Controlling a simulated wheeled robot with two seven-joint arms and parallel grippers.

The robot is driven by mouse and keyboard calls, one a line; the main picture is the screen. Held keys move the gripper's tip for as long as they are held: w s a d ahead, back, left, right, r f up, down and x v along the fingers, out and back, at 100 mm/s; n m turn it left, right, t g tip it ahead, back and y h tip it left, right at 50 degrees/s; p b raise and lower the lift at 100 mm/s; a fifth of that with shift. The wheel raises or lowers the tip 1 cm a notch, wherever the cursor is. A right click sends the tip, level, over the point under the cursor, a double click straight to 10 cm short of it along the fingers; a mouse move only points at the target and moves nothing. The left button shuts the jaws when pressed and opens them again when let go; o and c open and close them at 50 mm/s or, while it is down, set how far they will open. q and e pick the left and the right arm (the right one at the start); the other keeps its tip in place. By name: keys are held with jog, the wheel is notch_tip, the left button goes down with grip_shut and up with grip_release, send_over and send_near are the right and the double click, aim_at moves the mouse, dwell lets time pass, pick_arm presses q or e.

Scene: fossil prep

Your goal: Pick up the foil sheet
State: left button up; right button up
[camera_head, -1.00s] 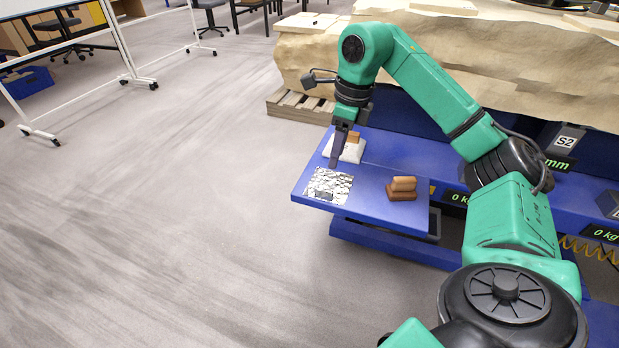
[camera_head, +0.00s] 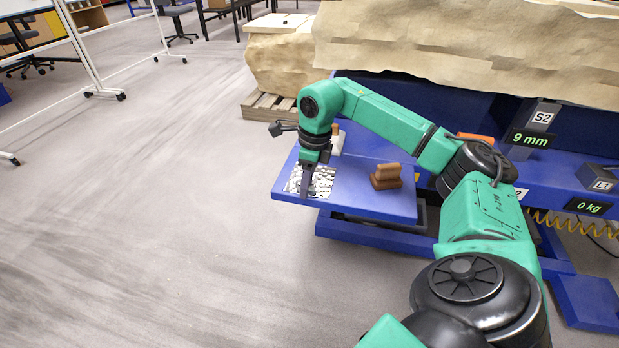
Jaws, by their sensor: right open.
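The crumpled silver foil sheet (camera_head: 323,183) lies flat near the left front corner of the blue table (camera_head: 365,203). My right gripper (camera_head: 305,192) points down over the foil sheet, its dark fingers covering part of it. The gripper is open, with nothing seen in it. I cannot tell whether the fingertips touch the foil. My left gripper is not in view.
Brown blocks (camera_head: 385,177) sit stacked on the table, right of the foil. A white item (camera_head: 339,143) is partly hidden behind my right arm. A large tan rock (camera_head: 450,45) stands behind the table.

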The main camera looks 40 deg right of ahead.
jog(key=shift+r, duration=0.1)
grip_shut()
dwell(1.2)
